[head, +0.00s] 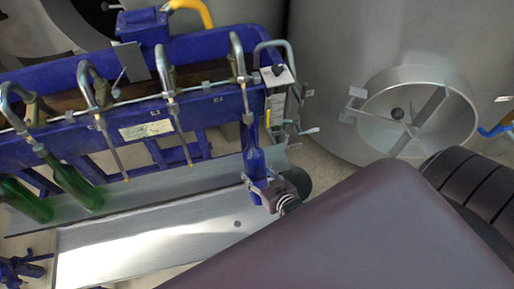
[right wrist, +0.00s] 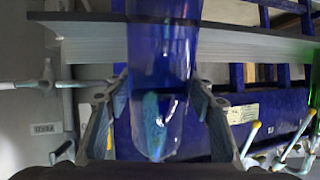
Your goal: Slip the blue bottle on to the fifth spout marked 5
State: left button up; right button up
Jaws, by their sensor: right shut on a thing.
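The blue bottle (head: 254,163) is close to upright at the right end of the filler, neck up. My right gripper (head: 268,192) is shut on its lower part. In the right wrist view the bottle (right wrist: 160,75) stands between the two fingers (right wrist: 158,122). The rightmost hooked spout (head: 238,58), which I take as the fifth, comes down to the bottle's mouth in line with the neck. Its lower end does not show apart from the bottle; I cannot tell whether it is inside or behind. No number 5 is readable.
Two green bottles (head: 73,186) hang tilted at the left spouts. Two bare spout tubes (head: 115,152) lie between them and the blue bottle. The blue filler frame (head: 205,115) is behind, a grey metal shelf (head: 160,183) below. A steel tank (head: 350,50) stands at right.

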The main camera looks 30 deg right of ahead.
aim_at(256, 155)
jog(key=shift+w+d+r+p, duration=0.15)
jog(key=shift+w+r+p, duration=0.45)
jog(key=shift+r+p, duration=0.75)
jog(key=shift+w+d+r+p, duration=0.15)
jog(key=shift+w+r+p, duration=0.5)
jog(key=shift+r+p, duration=0.6)
jog(key=shift+w+d+r+p, duration=0.15)
jog(key=shift+w+r+p, duration=0.45)
jog(key=shift+r+p, duration=0.75)
jog(key=shift+c, duration=0.2)
jog(key=shift+w+f+b, duration=0.15)
jog(key=shift+f+b, duration=0.1)
jog(key=shift+b, duration=0.65)
jog(key=shift+w+d+f+t+b, duration=0.2)
jog(key=shift+w+f+t+b, duration=0.35)
jog(key=shift+b, duration=0.7)
jog(key=shift+w+d+f+t+b, duration=0.25)
jog(key=shift+w+b, duration=0.35)
jog(key=shift+b, duration=0.6)
jog(key=w+b, duration=0.1)
jog(key=b, duration=0.1)
jog(key=w+f+t+b, duration=0.1)
jog(key=w+b, duration=0.1)
jog(key=b, duration=0.1)
jog(key=shift+d+f+n+t+b, duration=0.25)
jog(key=shift+d+n+t+b, duration=0.05)
jog(key=shift+t, duration=0.1)
jog(key=shift+s+f+b, duration=0.15)
jog(key=shift+f+b, duration=0.6)
jog(key=shift+f, duration=0.25)
